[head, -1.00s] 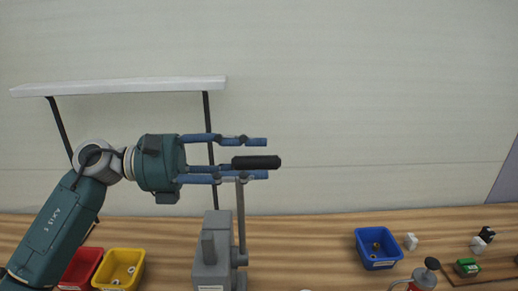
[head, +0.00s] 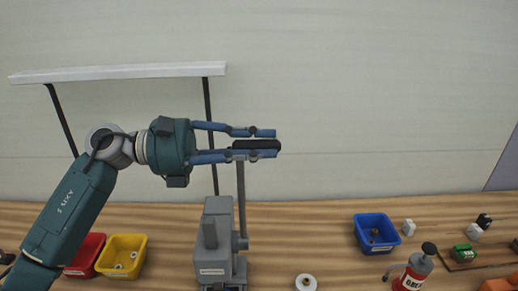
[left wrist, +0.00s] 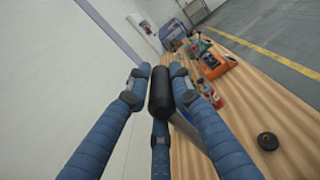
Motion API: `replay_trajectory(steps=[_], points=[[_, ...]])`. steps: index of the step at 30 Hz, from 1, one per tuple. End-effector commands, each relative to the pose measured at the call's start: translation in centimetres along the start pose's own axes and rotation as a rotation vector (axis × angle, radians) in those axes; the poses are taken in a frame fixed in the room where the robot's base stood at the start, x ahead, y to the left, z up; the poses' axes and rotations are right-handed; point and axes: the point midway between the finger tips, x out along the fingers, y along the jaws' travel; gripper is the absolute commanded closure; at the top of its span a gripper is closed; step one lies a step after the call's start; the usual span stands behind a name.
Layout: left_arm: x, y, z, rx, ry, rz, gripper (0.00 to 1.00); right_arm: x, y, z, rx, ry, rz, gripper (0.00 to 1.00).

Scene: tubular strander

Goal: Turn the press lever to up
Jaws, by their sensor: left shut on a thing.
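The grey press (head: 214,250) stands on the wooden table in the head view. Its lever arm (head: 241,192) rises upright on the press's right side and ends in a black handle (head: 262,144) lying crosswise at the top. My left gripper (head: 266,142) comes from the left and is shut on this handle, with blue fingers above and below it. In the left wrist view the handle (left wrist: 161,95) sits between the blue fingers of the gripper (left wrist: 160,78). Fingers cover part of the handle. My right gripper is not in view.
Red (head: 87,254) and yellow (head: 122,256) bins stand left of the press. A blue bin (head: 376,234), a red bottle (head: 414,268) and a white round part (head: 306,282) lie to the right. A white shelf (head: 120,72) is behind my arm. Space above the handle is clear.

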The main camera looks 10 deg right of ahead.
Motion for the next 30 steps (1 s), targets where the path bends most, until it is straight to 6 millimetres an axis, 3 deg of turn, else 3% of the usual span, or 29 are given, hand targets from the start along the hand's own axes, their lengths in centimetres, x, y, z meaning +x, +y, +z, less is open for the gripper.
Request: replay_trajectory(steps=[3,9,20,21,23,30], points=[[-0.1,2.0,-0.4,-0.062,-0.006,0.012,1.00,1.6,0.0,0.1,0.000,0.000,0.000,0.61],[-0.2,4.0,-0.5,-0.142,-0.008,0.014,1.00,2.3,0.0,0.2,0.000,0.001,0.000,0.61],[-0.3,4.4,-0.4,-0.158,-0.009,0.015,1.00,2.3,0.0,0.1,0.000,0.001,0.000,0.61],[-0.3,4.4,-0.4,-0.158,-0.009,0.015,0.75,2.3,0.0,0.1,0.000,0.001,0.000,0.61],[-0.3,4.4,-0.4,-0.158,-0.009,0.015,0.63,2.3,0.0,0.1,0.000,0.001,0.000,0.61],[-0.2,4.2,-0.6,-0.157,-0.006,0.009,0.61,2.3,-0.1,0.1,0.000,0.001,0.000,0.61]])
